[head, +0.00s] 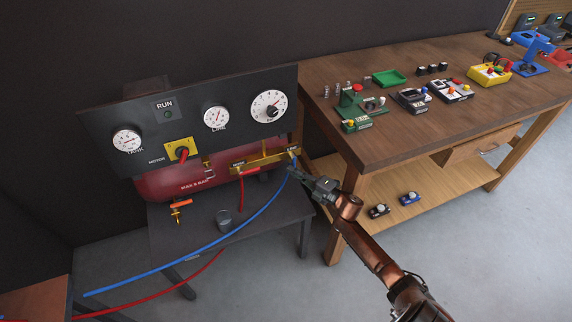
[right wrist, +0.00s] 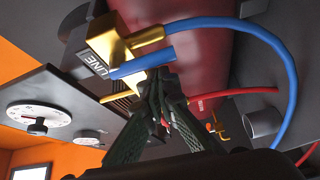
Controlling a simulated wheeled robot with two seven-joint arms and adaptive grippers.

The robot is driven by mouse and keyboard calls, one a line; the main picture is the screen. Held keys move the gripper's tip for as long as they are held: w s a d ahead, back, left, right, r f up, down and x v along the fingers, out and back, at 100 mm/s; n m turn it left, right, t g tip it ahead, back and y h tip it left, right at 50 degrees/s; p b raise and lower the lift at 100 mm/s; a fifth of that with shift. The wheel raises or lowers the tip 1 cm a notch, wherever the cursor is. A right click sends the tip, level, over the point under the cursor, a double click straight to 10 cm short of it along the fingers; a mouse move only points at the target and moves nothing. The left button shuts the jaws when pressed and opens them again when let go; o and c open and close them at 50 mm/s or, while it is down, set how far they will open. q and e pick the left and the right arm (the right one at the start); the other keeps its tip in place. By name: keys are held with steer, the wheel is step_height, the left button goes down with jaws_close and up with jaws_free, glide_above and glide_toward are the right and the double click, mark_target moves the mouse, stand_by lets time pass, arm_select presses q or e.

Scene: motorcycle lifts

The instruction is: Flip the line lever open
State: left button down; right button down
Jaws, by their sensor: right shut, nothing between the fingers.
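The brass line valve block (right wrist: 112,38) carries a LINE label in the right wrist view. The blue line lever (right wrist: 143,63) sticks out beside the block, and a blue hose curves off the block's fitting. In the head view the valve sits at the right end of the brass manifold (head: 265,159), where the lever is too small to make out. My right gripper (head: 291,171) is shut and empty just below that end. In the right wrist view its fingertips (right wrist: 158,76) are right by the lever; whether they touch it I cannot tell. My left gripper is not in view.
The black gauge panel (head: 190,115) stands above the red tank (head: 160,185). The blue hose (head: 215,243) and a red hose (head: 200,273) run down left. A small grey cup (head: 224,219) stands on the dark stand. A wooden workbench (head: 400,140) with several devices is at right.

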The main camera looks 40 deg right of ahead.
step_height(320, 180, up, 10)
stand_by(0.6)
stand_by(0.4)
